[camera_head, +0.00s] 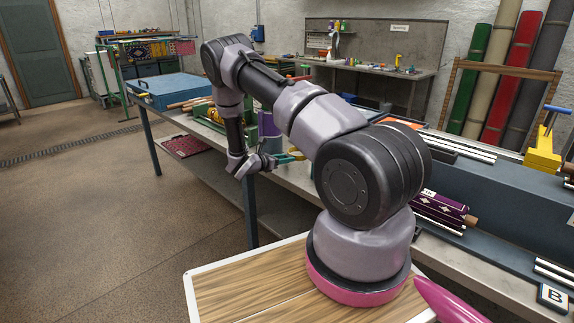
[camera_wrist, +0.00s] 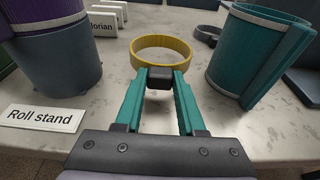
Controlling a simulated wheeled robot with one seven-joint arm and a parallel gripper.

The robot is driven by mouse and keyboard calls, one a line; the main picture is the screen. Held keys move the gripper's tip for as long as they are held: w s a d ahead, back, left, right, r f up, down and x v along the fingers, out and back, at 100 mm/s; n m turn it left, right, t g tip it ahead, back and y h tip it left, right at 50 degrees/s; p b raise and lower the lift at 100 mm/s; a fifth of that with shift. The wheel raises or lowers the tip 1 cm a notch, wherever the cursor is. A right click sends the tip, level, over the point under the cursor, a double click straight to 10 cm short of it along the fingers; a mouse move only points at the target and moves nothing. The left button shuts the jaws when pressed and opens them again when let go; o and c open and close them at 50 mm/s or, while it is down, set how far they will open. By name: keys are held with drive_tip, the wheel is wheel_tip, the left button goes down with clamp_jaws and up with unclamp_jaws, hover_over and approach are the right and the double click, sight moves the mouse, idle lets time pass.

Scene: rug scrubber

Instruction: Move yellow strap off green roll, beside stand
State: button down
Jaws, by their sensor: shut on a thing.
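In the wrist view my gripper (camera_wrist: 158,84) has its teal fingers shut on the black buckle of the yellow strap (camera_wrist: 150,42). The strap is a closed ring, off any roll, at or just above the table; I cannot tell which. The green roll (camera_wrist: 250,52) stands upright to its right, apart from it. To the left a purple roll (camera_wrist: 30,18) stands in a blue-grey round stand (camera_wrist: 58,72), behind a "Roll stand" sign (camera_wrist: 42,117).
A grey ring (camera_wrist: 207,33) lies beside the green roll. Small signs (camera_wrist: 104,20) stand behind the strap. In the head view a blue box (camera_head: 165,90) sits at the table's far end.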

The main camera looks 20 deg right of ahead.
drive_tip(key=shift+f, duration=1.2)
drive_tip(key=shift+f, duration=0.15)
drive_tip(key=c, duration=0.5)
unclamp_jaws()
